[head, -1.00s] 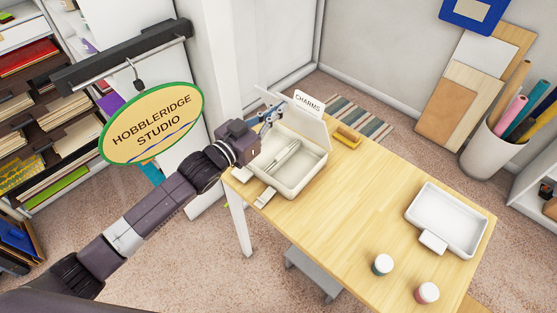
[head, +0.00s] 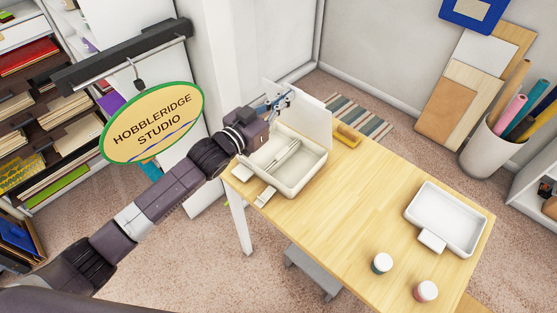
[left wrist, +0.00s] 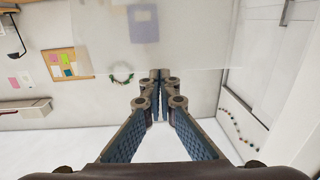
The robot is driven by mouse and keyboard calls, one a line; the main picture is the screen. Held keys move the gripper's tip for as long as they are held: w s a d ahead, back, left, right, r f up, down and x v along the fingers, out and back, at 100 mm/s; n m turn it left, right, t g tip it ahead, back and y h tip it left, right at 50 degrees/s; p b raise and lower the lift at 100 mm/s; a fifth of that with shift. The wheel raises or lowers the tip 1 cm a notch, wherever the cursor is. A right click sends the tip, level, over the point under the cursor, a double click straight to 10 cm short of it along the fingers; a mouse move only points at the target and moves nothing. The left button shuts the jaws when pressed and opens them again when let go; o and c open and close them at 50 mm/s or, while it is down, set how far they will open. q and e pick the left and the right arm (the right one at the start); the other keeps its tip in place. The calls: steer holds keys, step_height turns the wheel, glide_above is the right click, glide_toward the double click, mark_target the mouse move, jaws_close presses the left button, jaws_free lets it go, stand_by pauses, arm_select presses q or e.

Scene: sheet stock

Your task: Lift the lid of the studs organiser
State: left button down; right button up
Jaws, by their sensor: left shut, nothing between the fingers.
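The organiser (head: 300,180) is a cream box with compartments on the far left part of the wooden table. Its pale lid (head: 316,118) stands raised along the box's back edge, steeply up. In the left wrist view a pale see-through sheet, seemingly the lid (left wrist: 195,45), crosses the top. My left gripper (head: 281,101) is shut and empty, at the lid's inner face near its upper left part; I cannot tell whether it touches. The left wrist view shows its fingertips together (left wrist: 160,75). My right gripper is out of view. No studs label is readable.
The table's middle is clear. A hanging oval sign (head: 152,123) is near my left arm.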

arm_select(q)
steer(key=r+b+x, duration=0.1)
steer(key=b+x, duration=0.1)
steer(key=x, duration=0.6)
stand_by(0.7)
steer(key=shift+s+r, duration=0.1)
steer(key=shift+r, duration=0.1)
steer(key=shift+r+p+v, duration=0.25)
steer(key=shift+p+v, duration=0.65)
steer(key=shift+v, duration=0.25)
steer(key=shift+p+v, duration=0.75)
steer(key=shift+v, duration=0.5)
steer(key=s+p, duration=0.1)
steer(key=p, duration=0.5)
glide_toward(293, 87)
steer(key=w+r, duration=0.1)
steer(key=d+r, duration=0.1)
steer(key=r, duration=0.1)
steer(key=shift+w, duration=0.4)
